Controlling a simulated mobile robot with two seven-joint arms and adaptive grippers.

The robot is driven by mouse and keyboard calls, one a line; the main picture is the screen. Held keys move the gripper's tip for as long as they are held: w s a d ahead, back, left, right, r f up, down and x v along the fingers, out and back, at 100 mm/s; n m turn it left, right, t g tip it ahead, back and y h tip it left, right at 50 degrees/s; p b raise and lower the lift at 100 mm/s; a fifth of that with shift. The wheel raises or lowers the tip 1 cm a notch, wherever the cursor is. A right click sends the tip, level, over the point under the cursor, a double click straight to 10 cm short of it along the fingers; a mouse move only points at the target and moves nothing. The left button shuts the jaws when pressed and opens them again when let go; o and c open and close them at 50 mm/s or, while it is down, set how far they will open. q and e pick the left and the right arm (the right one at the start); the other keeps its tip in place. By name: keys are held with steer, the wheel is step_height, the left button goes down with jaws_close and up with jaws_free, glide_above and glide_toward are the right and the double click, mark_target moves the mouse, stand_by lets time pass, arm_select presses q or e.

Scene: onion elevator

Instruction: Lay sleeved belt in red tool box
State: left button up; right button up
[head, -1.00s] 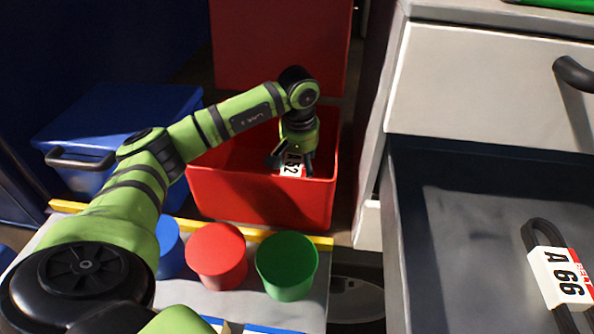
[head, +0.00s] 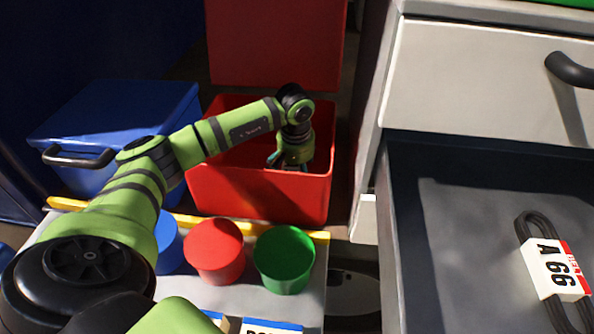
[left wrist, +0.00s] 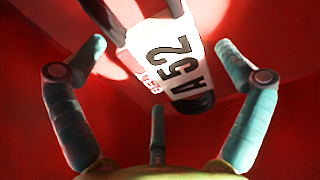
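The red tool box (head: 260,196) stands open at the back centre in the head view. My left gripper (head: 289,161) reaches down into it, its fingers partly behind the front wall. The left fingers (left wrist: 160,50) are spread wide on either side of the sleeve, with visible gaps. The front wall and gripper hide this belt in the head view. My right gripper is not in view.
Blue, red (head: 214,250) and green (head: 284,258) cups stand in front of the box. A closed blue box (head: 115,125) stands left of it.

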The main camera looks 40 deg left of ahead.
arm_select(q)
steer(key=shift+r, duration=0.65)
step_height(320, 180, up, 11)
steer(key=s+b, duration=0.1)
steer(key=b, duration=0.1)
steer(key=shift+s+d, duration=0.2)
steer(key=shift+d, duration=0.15)
steer(key=shift+r, duration=0.1)
